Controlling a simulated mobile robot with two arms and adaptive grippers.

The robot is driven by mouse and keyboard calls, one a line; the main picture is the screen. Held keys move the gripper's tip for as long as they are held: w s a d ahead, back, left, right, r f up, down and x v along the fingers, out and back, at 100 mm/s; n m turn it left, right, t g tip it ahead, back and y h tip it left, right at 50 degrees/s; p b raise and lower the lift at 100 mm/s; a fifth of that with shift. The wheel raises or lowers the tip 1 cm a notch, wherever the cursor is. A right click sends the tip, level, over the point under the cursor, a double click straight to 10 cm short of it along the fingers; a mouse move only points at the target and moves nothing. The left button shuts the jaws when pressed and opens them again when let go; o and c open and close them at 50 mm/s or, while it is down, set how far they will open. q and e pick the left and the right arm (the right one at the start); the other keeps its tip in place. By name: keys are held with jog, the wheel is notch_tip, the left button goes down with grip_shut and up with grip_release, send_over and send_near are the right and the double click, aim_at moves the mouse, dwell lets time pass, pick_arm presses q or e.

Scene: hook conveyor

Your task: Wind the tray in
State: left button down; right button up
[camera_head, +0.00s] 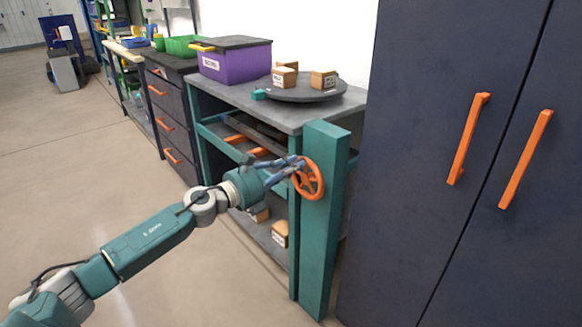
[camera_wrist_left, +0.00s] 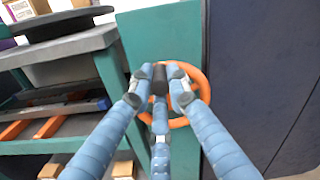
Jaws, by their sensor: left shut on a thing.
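An orange handwheel (camera_head: 308,179) is mounted on a teal post (camera_head: 321,220) at the front corner of a workbench. My left gripper (camera_head: 297,167) reaches it from the left. In the left wrist view its blue fingers (camera_wrist_left: 160,80) are closed around the dark knob (camera_wrist_left: 159,88) of the orange wheel (camera_wrist_left: 203,85). A round dark tray (camera_head: 305,93) with small boxes (camera_head: 322,80) sits on the bench top. Below the top, a dark sliding frame with orange bars (camera_head: 241,138) shows; I cannot tell which of the two the wheel drives. My right gripper is out of view.
A dark cabinet (camera_head: 440,220) with orange handles stands close right of the post. A purple bin (camera_head: 235,66) sits on the bench's far end. Boxes (camera_head: 280,232) lie on the lower shelf. A drawer unit (camera_head: 172,120) stands farther back. Floor on the left is clear.

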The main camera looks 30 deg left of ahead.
pick_arm(q)
jog(key=shift+r, duration=0.35)
jog(key=c, duration=1.7)
grip_release()
jog(key=shift+d, duration=0.1)
jog(key=shift+o, duration=0.2)
jog(key=shift+f, duration=0.1)
jog(key=shift+f, duration=0.1)
jog(key=v, duration=1.2)
